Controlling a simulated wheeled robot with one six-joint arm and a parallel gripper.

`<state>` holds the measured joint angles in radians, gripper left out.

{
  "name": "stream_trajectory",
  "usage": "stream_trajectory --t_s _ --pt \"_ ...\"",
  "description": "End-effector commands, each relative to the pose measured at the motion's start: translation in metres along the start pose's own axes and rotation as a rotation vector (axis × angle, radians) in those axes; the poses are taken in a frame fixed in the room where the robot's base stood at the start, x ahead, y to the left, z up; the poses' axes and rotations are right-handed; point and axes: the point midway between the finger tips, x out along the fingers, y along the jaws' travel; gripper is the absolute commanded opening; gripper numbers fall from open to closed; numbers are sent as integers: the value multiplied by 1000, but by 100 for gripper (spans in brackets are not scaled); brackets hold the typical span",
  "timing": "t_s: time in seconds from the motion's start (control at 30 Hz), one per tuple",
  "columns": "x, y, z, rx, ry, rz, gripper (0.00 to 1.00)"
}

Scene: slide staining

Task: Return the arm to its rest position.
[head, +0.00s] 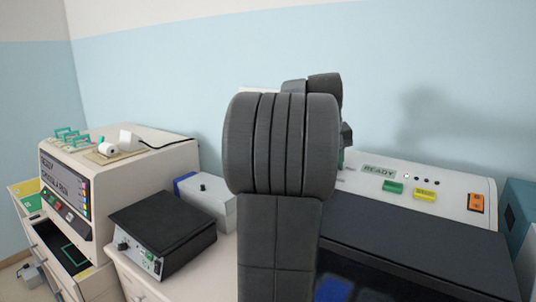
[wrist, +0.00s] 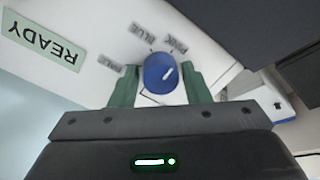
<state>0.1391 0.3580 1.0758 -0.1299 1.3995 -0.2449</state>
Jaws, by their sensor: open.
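My gripper (wrist: 163,85) shows in the wrist view with its two green fingers apart, one on each side of a blue round knob (wrist: 160,72). I cannot tell whether the fingers touch the knob. In the head view my dark grey arm stands upright in the middle and hides the knob and most of my gripper.
The white machine (head: 452,196) with a READY label (head: 379,171), green, yellow and orange buttons stands at the right. A black-topped device (head: 165,225), a white-blue box (head: 208,205) and a beige machine (head: 150,165) with a rack on top stand at the left. A teal box (head: 520,225) stands far right.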

Motion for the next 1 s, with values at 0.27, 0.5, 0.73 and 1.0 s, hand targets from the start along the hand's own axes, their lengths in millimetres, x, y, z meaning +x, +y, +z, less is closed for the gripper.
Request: stream_trajectory --t_s 0.27,0.5,0.73,1.0 --pt "0 -1 0 -230 -10 5 43" --pt "0 -1 0 -432 -19 10 43" --pt "0 -1 0 -626 -27 14 43" --pt "0 -2 -1 -829 -35 18 43"
